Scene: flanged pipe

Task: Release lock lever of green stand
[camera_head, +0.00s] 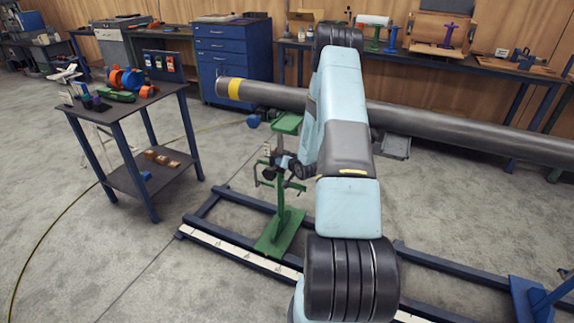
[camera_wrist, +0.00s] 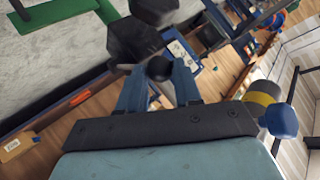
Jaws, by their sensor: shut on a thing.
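The green stand (camera_head: 285,212) rises from a rail frame under the grey pipe (camera_head: 455,130). My gripper (camera_head: 280,160) is at the stand's middle height, small and partly hidden by my arm in the head view. In the wrist view, my gripper's two blue-grey fingers (camera_wrist: 158,82) close around a dark round knob (camera_wrist: 158,68), which looks like the lever's end. A black block (camera_wrist: 130,42) sits just beyond the knob. The rest of the lever is hard to make out. A green plate (camera_wrist: 55,28) shows at upper left.
The pipe, with a yellow band (camera_head: 234,89), spans above the stand. A blue knob (camera_head: 253,121) juts out near the stand's top. The blue rail frame (camera_head: 205,215) lies on the floor. A small table (camera_head: 125,108) with parts stands left; floor between is clear.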

